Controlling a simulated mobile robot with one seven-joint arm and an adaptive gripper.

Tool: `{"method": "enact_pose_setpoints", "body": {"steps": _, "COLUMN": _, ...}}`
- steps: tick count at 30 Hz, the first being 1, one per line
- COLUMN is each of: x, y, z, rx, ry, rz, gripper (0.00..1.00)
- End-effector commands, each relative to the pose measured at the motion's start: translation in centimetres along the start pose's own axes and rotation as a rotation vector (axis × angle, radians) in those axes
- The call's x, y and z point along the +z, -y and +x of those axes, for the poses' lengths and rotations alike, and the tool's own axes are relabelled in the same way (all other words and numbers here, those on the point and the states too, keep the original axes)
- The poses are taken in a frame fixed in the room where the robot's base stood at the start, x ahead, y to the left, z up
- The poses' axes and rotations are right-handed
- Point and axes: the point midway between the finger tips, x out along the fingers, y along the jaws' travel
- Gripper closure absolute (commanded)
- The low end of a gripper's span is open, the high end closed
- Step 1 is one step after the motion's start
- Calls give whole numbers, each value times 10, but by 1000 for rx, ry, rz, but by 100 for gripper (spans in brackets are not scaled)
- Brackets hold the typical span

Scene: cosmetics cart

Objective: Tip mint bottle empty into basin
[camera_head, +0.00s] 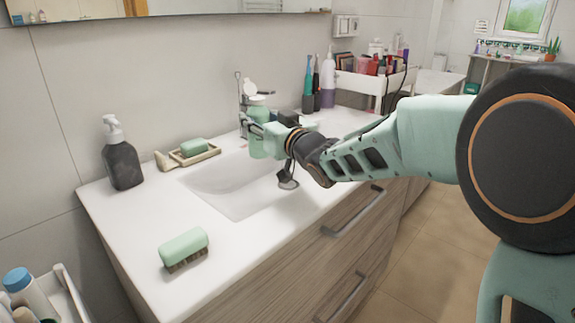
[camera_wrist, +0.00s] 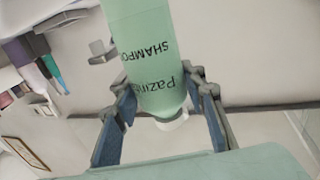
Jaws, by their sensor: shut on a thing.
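The mint bottle (camera_head: 259,146) is held over the back right part of the white basin (camera_head: 225,196), close to the faucet (camera_head: 241,92). It looks roughly upright in the head view. My gripper (camera_head: 266,132) reaches in from the right and is shut around the bottle. In the wrist view the bottle (camera_wrist: 150,60) shows its dark shampoo lettering upside down, with a narrow white end (camera_wrist: 172,123) low in the picture. The fingers (camera_wrist: 167,90) lie on both sides of it. I see no liquid coming out.
Toothbrushes (camera_head: 308,85) and a filled white caddy (camera_head: 360,86) stand behind and right. The front counter is mostly clear.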

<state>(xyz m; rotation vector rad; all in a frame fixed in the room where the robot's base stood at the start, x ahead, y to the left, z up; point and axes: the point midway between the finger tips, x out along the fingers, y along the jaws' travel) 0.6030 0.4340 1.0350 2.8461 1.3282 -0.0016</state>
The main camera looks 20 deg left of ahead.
Motion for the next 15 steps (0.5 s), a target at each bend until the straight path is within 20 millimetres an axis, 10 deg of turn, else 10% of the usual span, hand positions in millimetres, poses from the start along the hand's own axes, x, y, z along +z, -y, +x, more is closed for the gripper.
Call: {"method": "enact_pose_setpoints", "body": {"steps": 15, "x": 18, "y": 0, "z": 0, "rx": 0, "ry": -2, "rz": 0, "gripper": 87}}
